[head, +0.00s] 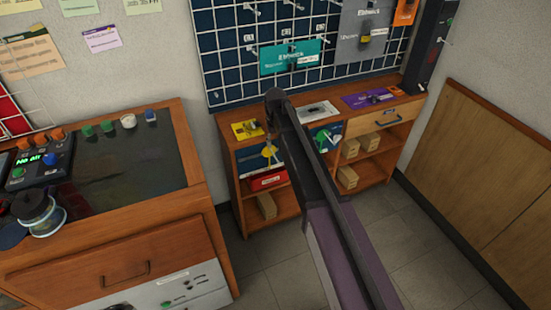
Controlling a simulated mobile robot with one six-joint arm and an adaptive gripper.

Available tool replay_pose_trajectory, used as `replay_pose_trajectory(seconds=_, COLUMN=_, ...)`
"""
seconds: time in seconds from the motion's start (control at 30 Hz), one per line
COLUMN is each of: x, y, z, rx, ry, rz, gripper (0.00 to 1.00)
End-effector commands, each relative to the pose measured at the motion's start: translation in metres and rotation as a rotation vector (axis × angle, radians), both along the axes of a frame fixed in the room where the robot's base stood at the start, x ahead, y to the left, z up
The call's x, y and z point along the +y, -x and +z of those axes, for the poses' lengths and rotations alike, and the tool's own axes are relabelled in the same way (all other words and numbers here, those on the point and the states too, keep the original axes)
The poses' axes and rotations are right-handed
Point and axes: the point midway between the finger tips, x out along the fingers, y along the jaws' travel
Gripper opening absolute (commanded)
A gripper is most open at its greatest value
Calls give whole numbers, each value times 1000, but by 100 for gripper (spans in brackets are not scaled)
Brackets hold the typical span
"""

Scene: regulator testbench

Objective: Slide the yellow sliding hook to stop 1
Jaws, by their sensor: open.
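A small yellow piece (269,152), which looks like the yellow sliding hook, shows on a dark and white panel at the front left of the low wooden shelf unit. My arm reaches in from the bottom. Its dark far end bends down towards the yellow piece, and my gripper (269,138) seems to be just above or in front of it. It is open, but the fingers are small and dark against the panel. I cannot tell whether they touch the yellow piece. Stop 1 cannot be made out at this size.
A similar panel with a green piece (323,138) is right of my arm. Yellow (246,130) and purple (369,98) plates lie on the shelf top. A wire grid board (228,62) hangs behind. A wooden workbench (182,132) stands at left. The floor (405,235) at right is clear.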

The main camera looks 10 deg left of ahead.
Motion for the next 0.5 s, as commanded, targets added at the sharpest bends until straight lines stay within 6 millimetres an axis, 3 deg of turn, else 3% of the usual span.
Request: replay_pose_trajectory(seconds=0.5, x=0, y=0, z=-43, rx=0, ry=0, rz=0, gripper=54)
